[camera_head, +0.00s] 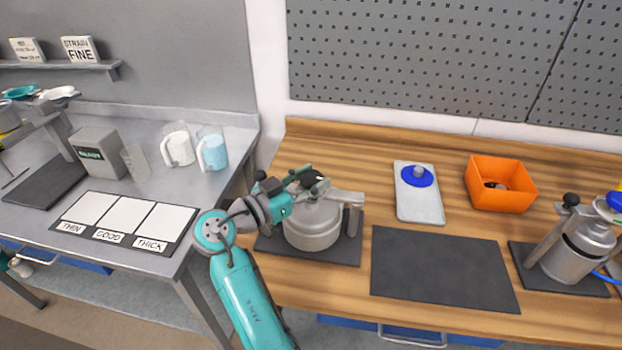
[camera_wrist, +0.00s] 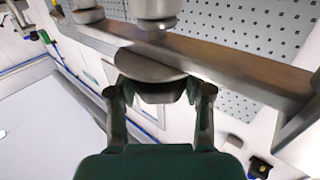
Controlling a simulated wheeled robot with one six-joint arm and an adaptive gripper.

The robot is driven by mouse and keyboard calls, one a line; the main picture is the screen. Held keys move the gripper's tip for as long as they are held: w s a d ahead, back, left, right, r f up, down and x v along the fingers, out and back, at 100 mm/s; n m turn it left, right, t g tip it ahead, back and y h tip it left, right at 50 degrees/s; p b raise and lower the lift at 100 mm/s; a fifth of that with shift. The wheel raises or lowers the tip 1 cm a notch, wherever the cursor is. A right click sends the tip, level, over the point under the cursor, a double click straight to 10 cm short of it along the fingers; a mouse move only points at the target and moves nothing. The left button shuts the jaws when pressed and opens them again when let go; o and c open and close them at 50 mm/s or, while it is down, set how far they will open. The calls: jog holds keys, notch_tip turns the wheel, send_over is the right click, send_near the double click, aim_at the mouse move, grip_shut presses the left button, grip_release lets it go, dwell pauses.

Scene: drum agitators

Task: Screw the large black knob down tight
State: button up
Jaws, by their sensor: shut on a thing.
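The large black knob (camera_head: 313,177) shows as a dark shape at the top of the left drum agitator, partly covered by my gripper (camera_head: 303,180). In the wrist view my gripper (camera_wrist: 163,92) has one finger on each side of a dark grey rounded piece (camera_wrist: 160,92) with a wider disc, against a metal bar (camera_wrist: 205,62); I take it to be the knob. The silver drum (camera_head: 312,230) stands below, under a grey clamp bar (camera_head: 345,197). The fingers hide part of the knob, and I cannot tell how far down it sits.
The drum stands on a dark mat (camera_head: 340,252). To the right are a tray with a blue disc (camera_head: 430,207), an orange bin (camera_head: 500,201), an empty black mat (camera_head: 440,270) and another agitator (camera_head: 565,262). A grey bench (camera_head: 225,133) with mugs is at left.

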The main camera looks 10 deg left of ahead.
jog(key=shift+r, duration=0.1)
jog(key=o, duration=1.2)
jog(key=shift+s, duration=0.1)
jog(key=v, duration=1.1)
jog(key=shift+s+a, duration=0.25)
jog(key=shift+a, duration=0.1)
